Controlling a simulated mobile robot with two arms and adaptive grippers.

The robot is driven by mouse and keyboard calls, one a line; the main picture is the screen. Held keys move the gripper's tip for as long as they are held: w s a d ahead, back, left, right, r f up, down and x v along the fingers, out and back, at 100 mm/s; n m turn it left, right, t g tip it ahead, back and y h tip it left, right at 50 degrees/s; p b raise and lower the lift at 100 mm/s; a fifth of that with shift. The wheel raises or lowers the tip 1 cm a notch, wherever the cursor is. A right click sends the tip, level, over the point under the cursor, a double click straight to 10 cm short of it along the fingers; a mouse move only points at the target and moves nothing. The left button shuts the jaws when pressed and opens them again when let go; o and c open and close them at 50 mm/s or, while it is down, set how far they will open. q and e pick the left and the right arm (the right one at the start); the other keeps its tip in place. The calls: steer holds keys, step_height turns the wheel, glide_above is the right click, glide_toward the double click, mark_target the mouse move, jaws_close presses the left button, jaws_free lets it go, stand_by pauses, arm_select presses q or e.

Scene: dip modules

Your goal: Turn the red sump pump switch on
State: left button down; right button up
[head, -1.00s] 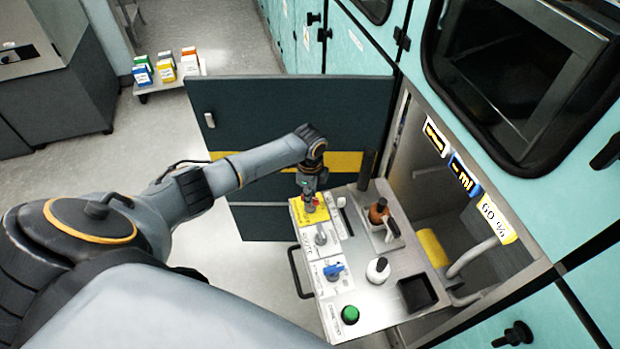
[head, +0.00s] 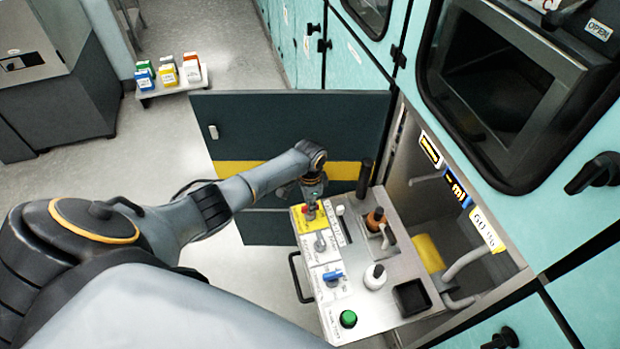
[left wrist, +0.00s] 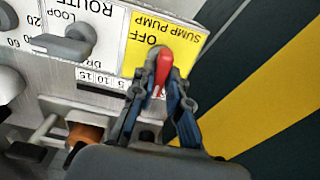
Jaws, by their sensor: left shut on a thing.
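The red sump pump switch (left wrist: 163,68) sits on a yellow label plate (left wrist: 187,48) in the left wrist view, with "SUMP PUMP" and "OFF" readable upside down. In the head view the yellow plate (head: 299,221) is at the far left corner of the pulled-out panel. My left gripper (left wrist: 160,85) is over the switch, its two fingers shut on either side of the red lever. It also shows in the head view (head: 311,208), pointing down at the plate. The gripper partly hides the switch's lower end. My right gripper is not in view.
The open dark door (head: 290,125) stands close behind my left arm.

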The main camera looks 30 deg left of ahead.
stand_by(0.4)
arm_select(q)
steer(key=c, duration=1.3)
jaws_free()
step_height(320, 180, up, 12)
